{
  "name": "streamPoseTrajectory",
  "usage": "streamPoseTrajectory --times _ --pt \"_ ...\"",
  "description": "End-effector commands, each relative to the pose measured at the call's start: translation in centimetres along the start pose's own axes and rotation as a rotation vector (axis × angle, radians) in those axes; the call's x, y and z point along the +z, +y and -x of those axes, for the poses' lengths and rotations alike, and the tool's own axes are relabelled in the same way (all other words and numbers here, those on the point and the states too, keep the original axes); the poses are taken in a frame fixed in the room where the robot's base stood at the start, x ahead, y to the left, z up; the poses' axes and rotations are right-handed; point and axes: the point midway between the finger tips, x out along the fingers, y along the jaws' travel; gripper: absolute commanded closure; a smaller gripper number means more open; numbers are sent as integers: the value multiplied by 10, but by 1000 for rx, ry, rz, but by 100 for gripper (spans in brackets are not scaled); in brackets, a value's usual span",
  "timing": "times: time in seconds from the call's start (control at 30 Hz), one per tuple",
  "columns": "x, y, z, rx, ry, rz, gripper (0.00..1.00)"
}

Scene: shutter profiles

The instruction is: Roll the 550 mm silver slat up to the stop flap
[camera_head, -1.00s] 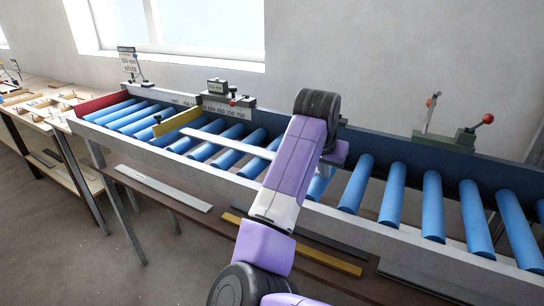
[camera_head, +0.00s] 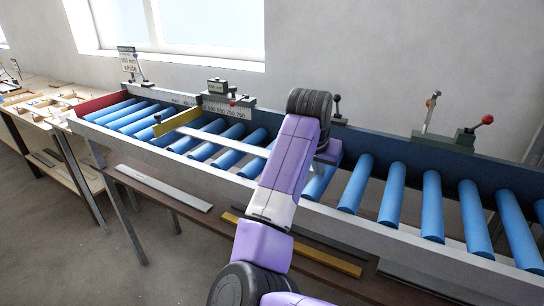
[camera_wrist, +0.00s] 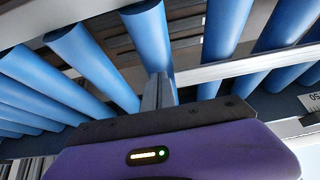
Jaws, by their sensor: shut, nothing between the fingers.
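The silver slat (camera_head: 225,143) lies flat along the blue rollers, its left end close to the yellow stop flap (camera_head: 178,122); whether they touch is too small to tell. The slat's right part is hidden behind my arm in the head view. In the wrist view the slat (camera_wrist: 240,68) runs off to the right. My gripper (camera_wrist: 160,88) is shut and empty, its fingers down among the rollers at the slat's end, seeming to touch it or nearly so. In the head view my arm hides the fingers.
A scale with a stop block (camera_head: 228,103) stands on the back rail. A red end plate (camera_head: 103,102) closes the conveyor's left. A green block with levers (camera_head: 445,138) is at the right. Other profiles, one yellow (camera_head: 290,245), lie on the shelf below. Rollers right of my arm are bare.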

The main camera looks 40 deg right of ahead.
Motion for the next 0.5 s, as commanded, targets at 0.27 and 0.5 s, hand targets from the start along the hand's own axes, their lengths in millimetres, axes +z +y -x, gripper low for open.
streamPoseTrajectory --times 0.27,0.5 --pt "2 -4 -2 2 -6 1 100" --pt "2 -4 -3 3 -7 1 100"
